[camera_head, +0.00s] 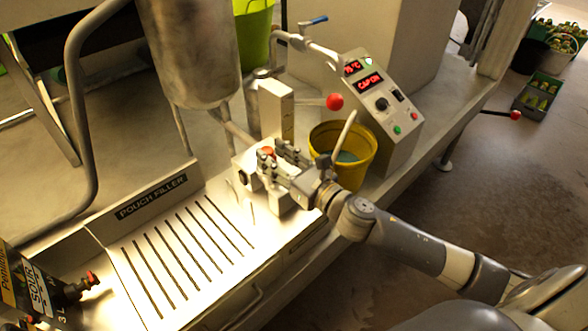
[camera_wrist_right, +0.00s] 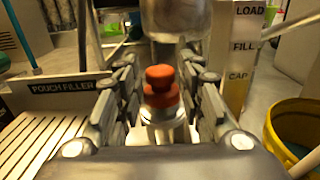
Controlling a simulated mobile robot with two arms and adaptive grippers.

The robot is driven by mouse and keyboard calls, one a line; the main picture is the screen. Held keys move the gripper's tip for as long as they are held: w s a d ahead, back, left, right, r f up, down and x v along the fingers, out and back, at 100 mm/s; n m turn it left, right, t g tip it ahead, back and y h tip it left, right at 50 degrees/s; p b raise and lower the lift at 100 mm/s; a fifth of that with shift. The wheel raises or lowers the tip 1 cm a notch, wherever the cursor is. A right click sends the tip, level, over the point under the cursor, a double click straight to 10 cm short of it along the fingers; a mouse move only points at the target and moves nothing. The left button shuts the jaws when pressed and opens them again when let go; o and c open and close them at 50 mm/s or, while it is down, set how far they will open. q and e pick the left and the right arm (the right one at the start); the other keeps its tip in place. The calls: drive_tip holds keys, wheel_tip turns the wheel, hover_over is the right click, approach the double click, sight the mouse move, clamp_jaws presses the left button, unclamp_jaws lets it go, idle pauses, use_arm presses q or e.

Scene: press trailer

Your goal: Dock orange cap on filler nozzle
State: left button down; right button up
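An orange-red cap (camera_head: 267,151) shows at the filler head, below the steel tank. In the right wrist view the cap (camera_wrist_right: 161,88) is upright on a pale metal cylinder (camera_wrist_right: 165,130), between the fingers of my right gripper. My right gripper (camera_head: 285,160) reaches in from the right. Its fingers (camera_wrist_right: 160,82) stand apart on both sides of the cap, with gaps visible. The filler nozzle is not clearly distinguishable behind the cap and fingers. My left gripper is not in view.
A slotted drain tray (camera_head: 175,262) labelled POUCH FILLER lies left of the gripper. A dark labelled pouch (camera_head: 22,285) with a red-tipped spout is at lower left. A yellow bucket (camera_head: 362,178) and control box (camera_head: 385,95) reading CAP ON stand at right, near a red-knobbed lever (camera_head: 334,101).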

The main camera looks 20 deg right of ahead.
drive_tip(key=shift+b+v, duration=0.4)
drive_tip(key=shift+v, duration=1.7)
drive_tip(key=b, duration=0.2)
approach(271, 154)
drive_tip(key=shift+s+d+r, duration=0.15)
drive_tip(key=shift+s+d, duration=0.1)
drive_tip(key=shift+s, duration=0.2)
